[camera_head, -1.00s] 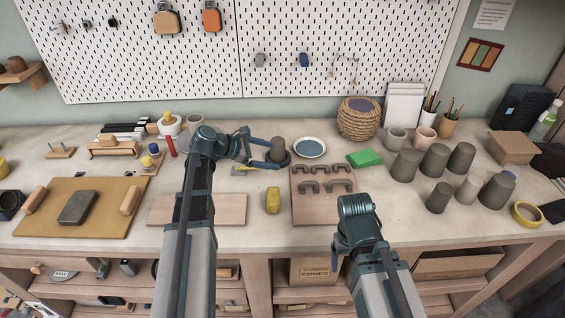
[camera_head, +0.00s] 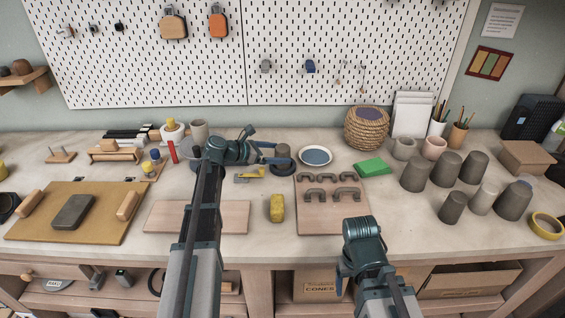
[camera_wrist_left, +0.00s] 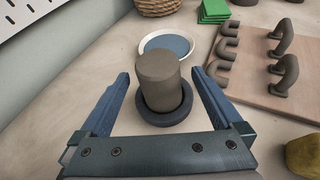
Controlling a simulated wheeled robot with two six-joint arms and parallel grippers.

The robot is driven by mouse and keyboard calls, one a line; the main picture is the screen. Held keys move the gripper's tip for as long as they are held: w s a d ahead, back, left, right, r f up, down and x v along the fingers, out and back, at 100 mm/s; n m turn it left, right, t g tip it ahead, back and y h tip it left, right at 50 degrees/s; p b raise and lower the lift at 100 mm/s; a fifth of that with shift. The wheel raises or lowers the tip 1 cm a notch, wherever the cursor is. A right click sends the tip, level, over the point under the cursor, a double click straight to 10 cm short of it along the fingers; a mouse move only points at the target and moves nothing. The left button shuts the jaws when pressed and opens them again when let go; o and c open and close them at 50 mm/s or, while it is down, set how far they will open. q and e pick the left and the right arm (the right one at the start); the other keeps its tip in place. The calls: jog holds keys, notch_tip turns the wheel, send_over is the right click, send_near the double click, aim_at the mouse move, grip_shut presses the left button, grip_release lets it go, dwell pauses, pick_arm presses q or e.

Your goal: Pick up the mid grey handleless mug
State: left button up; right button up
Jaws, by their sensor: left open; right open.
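The mid grey handleless mug (camera_wrist_left: 158,82) stands on a dark blue-grey round dish or ring (camera_wrist_left: 165,117) in the left wrist view. In the head view the mug (camera_head: 283,150) shows behind the board of handles. My left gripper (camera_wrist_left: 160,76) is open, with one blue finger on each side of the mug and a visible gap on both sides. In the head view my left gripper (camera_head: 272,155) reaches to the mug from the left. My right gripper (camera_head: 346,268) is folded back near the table's front edge, away from the mug, its fingers mostly hidden.
A white-rimmed blue dish (camera_head: 316,156) is just behind the mug. A board (camera_head: 340,222) with several dark handles lies to its right. A yellow sponge-like block (camera_head: 277,208) lies in front. Several grey cups (camera_head: 447,168) stand at the right.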

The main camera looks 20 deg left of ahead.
pick_arm(q)
jog(key=shift+w+d, duration=0.15)
jog(key=x, duration=0.2)
jog(key=b+x, duration=0.1)
jog(key=x, duration=0.2)
jog(key=shift+w+d+r, duration=0.1)
jog(key=shift+w+r, duration=0.1)
jog(key=shift+c, duration=0.2)
grip_shut()
